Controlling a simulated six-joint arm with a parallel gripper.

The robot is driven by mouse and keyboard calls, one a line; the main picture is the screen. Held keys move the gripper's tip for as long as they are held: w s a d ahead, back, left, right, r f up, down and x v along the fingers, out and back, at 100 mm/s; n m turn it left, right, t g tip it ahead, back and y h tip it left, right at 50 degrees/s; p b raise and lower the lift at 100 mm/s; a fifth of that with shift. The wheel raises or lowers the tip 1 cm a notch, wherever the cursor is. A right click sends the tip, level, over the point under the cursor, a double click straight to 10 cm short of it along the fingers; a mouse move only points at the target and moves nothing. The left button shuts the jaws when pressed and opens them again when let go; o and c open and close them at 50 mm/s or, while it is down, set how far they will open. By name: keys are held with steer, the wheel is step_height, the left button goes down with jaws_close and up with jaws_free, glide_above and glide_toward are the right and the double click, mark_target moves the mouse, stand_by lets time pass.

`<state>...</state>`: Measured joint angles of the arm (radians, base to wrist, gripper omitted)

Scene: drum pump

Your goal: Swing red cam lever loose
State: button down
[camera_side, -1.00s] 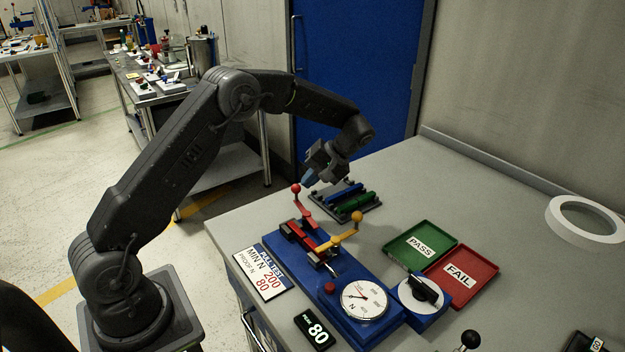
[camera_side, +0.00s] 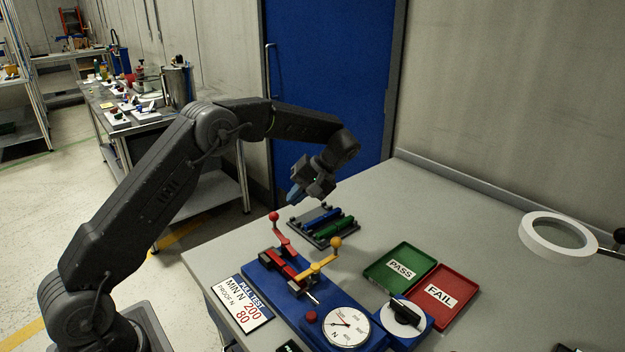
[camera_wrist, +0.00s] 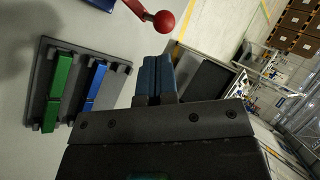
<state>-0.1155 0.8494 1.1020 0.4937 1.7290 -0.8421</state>
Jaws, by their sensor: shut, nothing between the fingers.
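The red cam lever, with a round red knob (camera_side: 273,216), stands tilted up from the blue pull-test fixture (camera_side: 262,275). Its knob and part of its arm also show at the top of the wrist view (camera_wrist: 164,20). My gripper (camera_side: 293,198) is above and to the right of the knob in the side view, apart from it. In the wrist view its blue fingertips (camera_wrist: 157,62) are together with nothing between them, and the knob lies beyond them. The lever's pivot is not visible in the wrist view.
A yellow lever (camera_side: 318,265) stands beside the red one. A dark rack (camera_side: 343,243) with blue and green bars lies behind. A dial gauge (camera_side: 346,328), green PASS tray (camera_side: 380,284) and red FAIL tray (camera_side: 460,305) are to the right. The bench beyond the trays has free room.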

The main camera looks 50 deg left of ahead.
steer(key=v, duration=0.8)
steer(key=shift+d+r, duration=0.15)
steer(key=s+d+r+m+t+h, duration=0.1)
steer(key=s+d+r+m+t, duration=0.2)
steer(key=s+r, duration=0.35)
steer(key=s+d+r+m+t+h, duration=0.1)
steer(key=s+d+r+m+t, duration=0.15)
steer(key=s+r+t, duration=0.35)
steer(key=s+d+f+m+t+h, duration=0.1)
steer(key=s+d+f+m, duration=0.1)
steer(key=s, duration=0.7)
steer(key=s+d+f+m+t+h, duration=0.2)
steer(key=s+d+f+m, duration=0.1)
steer(key=s, duration=0.6)
steer(key=shift+s+f, duration=0.2)
steer(key=shift+f, duration=0.4)
